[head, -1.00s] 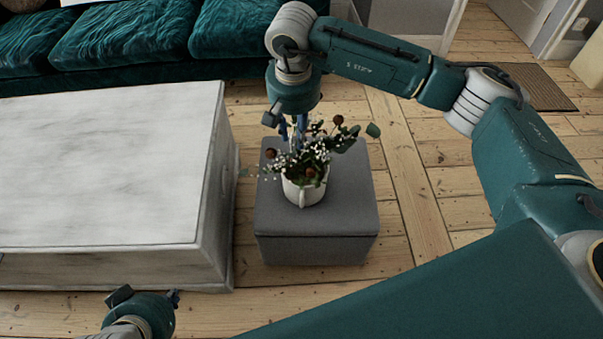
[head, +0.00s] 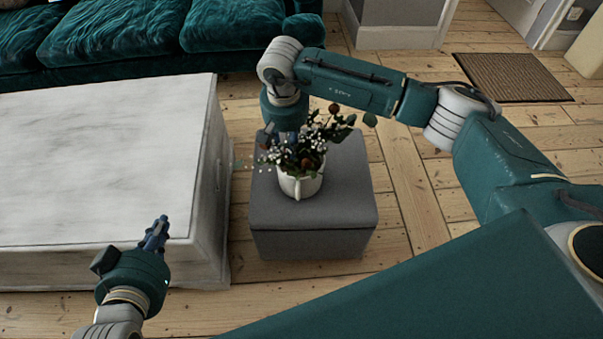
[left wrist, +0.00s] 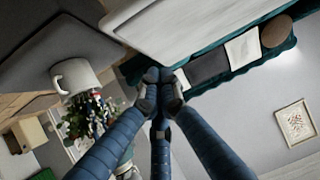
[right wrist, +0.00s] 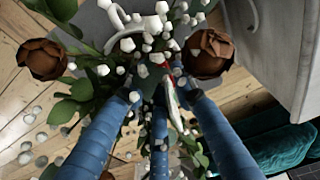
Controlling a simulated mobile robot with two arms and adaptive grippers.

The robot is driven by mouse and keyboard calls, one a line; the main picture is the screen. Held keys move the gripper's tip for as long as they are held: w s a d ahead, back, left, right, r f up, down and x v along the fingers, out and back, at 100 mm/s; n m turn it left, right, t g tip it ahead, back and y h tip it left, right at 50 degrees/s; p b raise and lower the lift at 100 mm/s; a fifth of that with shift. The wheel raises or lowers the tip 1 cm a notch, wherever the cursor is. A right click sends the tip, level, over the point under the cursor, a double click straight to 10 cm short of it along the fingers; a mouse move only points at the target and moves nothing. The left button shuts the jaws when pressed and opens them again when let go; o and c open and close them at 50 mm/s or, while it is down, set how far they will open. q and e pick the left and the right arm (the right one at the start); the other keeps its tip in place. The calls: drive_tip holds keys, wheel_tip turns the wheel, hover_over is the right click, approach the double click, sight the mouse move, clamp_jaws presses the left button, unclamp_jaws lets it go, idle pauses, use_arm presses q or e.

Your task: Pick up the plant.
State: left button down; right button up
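The plant (head: 312,150) has green leaves, small white blossoms and brown-red flower heads. It stands upright in a white mug-shaped pot (head: 298,187) on a grey cushioned stool. My right gripper (head: 291,140) points down into the plant from above, its fingertips partly hidden by foliage. In the right wrist view, its blue fingers (right wrist: 162,92) are spread apart with blossoms and leaves among them; no firm hold shows. My left gripper (head: 158,234) is empty and away from the plant, near the low table's front edge. In the left wrist view, its fingertips (left wrist: 161,85) meet.
A white low table (head: 100,150) stands close to the left of the grey stool (head: 330,215). A teal sofa (head: 130,35) is behind. Bare floorboards (head: 410,190) lie right of the stool, with a brown doormat (head: 512,78) further back.

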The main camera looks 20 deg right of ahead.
drive_tip(key=shift+w+f, duration=0.1)
drive_tip(key=shift+f, duration=0.35)
clamp_jaws()
drive_tip(key=shift+w+r, duration=0.1)
idle(0.3)
